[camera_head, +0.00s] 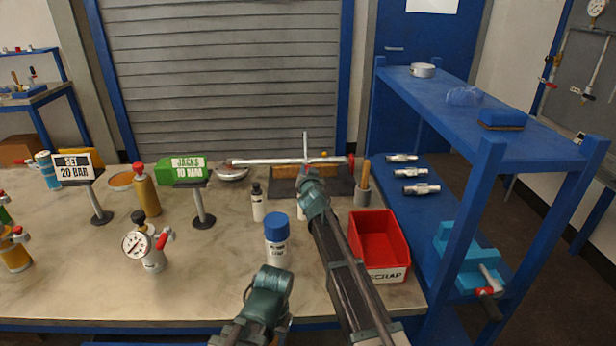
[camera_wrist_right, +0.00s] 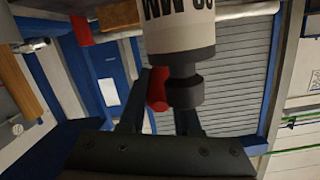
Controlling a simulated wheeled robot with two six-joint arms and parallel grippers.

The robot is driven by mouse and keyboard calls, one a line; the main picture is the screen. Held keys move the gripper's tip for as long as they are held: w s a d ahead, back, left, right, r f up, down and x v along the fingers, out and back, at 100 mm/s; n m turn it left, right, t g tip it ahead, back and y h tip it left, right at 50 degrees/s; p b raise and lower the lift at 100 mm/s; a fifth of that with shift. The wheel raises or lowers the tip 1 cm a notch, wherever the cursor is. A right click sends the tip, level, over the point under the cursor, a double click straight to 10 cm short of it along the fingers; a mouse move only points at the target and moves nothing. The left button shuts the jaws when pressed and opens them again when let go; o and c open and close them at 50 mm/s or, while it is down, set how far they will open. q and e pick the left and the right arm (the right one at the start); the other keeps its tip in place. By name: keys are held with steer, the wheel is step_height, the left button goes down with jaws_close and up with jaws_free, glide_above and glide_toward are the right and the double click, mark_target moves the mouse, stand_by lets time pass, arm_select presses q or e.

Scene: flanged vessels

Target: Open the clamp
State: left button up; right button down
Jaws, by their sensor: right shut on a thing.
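My right gripper (camera_head: 308,182) is over the middle of the bench, in front of the wooden cradle. In the right wrist view its fingertips (camera_wrist_right: 158,108) stand on either side of a red handle (camera_wrist_right: 157,88), and the gripper is shut on it. Close beside the handle is a dark grey cap (camera_wrist_right: 185,93) on a white vessel (camera_wrist_right: 180,28) with black lettering, seen upside down. In the head view this area is mostly hidden by my right wrist, so I cannot make out the clamp's full shape. My left gripper's fingers do not show.
A blue-capped can (camera_head: 276,240) and a small white bottle (camera_head: 258,203) stand left of my right arm. A red scrap bin (camera_head: 378,240) stands to its right. A pipe (camera_head: 262,161) lies behind. A gauge vessel (camera_head: 150,252) stands farther left. A blue rack (camera_head: 462,105) bounds the right.

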steer(key=shift+f, duration=0.1)
stand_by(0.5)
steer(key=c, duration=0.6)
jaws_free()
steer(key=shift+d, duration=0.1)
steer(key=s+r+p, duration=0.1)
steer(key=s+r, duration=0.1)
steer(key=s, duration=1.1)
steer(key=shift+s+p, duration=0.35)
steer(key=shift+p, duration=0.05)
